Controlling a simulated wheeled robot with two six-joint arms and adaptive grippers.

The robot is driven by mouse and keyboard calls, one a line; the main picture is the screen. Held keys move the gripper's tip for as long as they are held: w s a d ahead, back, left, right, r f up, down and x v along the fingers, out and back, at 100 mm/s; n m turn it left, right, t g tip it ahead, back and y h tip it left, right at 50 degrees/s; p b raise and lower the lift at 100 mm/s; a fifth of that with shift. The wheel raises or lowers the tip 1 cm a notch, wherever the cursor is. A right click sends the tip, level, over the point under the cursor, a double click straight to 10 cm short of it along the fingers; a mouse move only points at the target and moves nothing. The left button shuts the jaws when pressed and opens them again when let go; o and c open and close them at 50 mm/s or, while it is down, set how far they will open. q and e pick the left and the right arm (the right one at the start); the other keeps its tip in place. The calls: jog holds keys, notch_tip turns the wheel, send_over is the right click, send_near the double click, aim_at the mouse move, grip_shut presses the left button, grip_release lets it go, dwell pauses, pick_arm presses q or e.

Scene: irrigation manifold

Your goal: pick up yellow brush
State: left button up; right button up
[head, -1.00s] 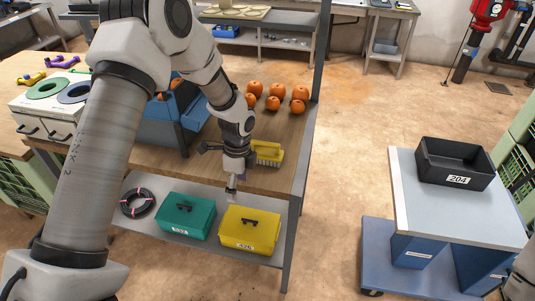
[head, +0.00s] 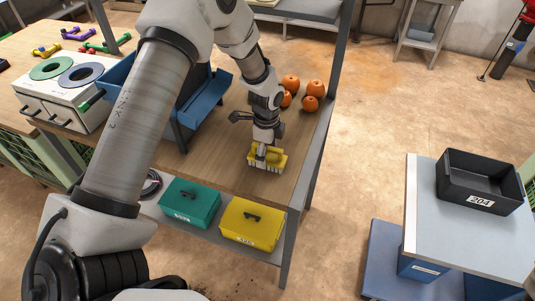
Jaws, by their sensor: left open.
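The yellow brush (head: 281,160) lies on the wooden tabletop near its front right corner, with pale bristles along its lower edge. My left gripper (head: 261,156) points down at the brush from above and overlaps it in the picture. Its fingers are open around or just over the brush's middle; I cannot tell whether they touch it. Part of the brush is hidden behind the fingers. My right gripper is not in the head view.
Several orange pumpkins (head: 291,84) sit behind the gripper. A blue bin (head: 206,100) stands left of it. A green box (head: 190,204) and a yellow box (head: 251,224) are on the shelf below. A black crate (head: 480,181) rests on a cart at right.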

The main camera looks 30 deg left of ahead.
pick_arm(q)
jog(key=shift+w+f, duration=0.2)
jog(key=shift+f, duration=0.3)
jog(key=shift+w+f, duration=0.2)
jog(key=shift+f, duration=0.3)
jog(key=shift+s+r, duration=0.15)
jog(key=shift+s, duration=0.05)
jog(key=shift+c, duration=1)
jog(key=shift+s+r, duration=0.1)
jog(key=shift+s, duration=0.05)
jog(key=c, duration=1.2)
jog(key=shift+c, duration=0.2)
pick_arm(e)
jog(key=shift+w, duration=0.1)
